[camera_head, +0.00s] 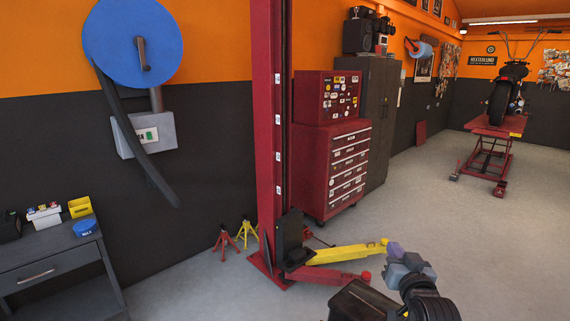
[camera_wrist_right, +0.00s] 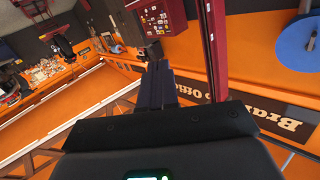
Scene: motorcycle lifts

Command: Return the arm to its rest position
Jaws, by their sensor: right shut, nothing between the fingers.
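My right gripper (camera_head: 396,252) shows at the lower right of the head view, in front of the grey floor. Its arm comes up from the bottom edge. In the right wrist view its two dark fingers (camera_wrist_right: 157,72) lie together, shut and with nothing between them. The gripper is apart from the lift's yellow arm (camera_head: 350,253), which appears just left of it in the head view. My left gripper is in neither view.
A red lift post (camera_head: 266,130) stands left of centre, with red and yellow jack stands (camera_head: 246,232) beside it. A red tool cabinet (camera_head: 335,165) is behind. A motorcycle (camera_head: 510,95) stands on a red lift table (camera_head: 492,127) far right. Floor (camera_head: 440,200) is clear between.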

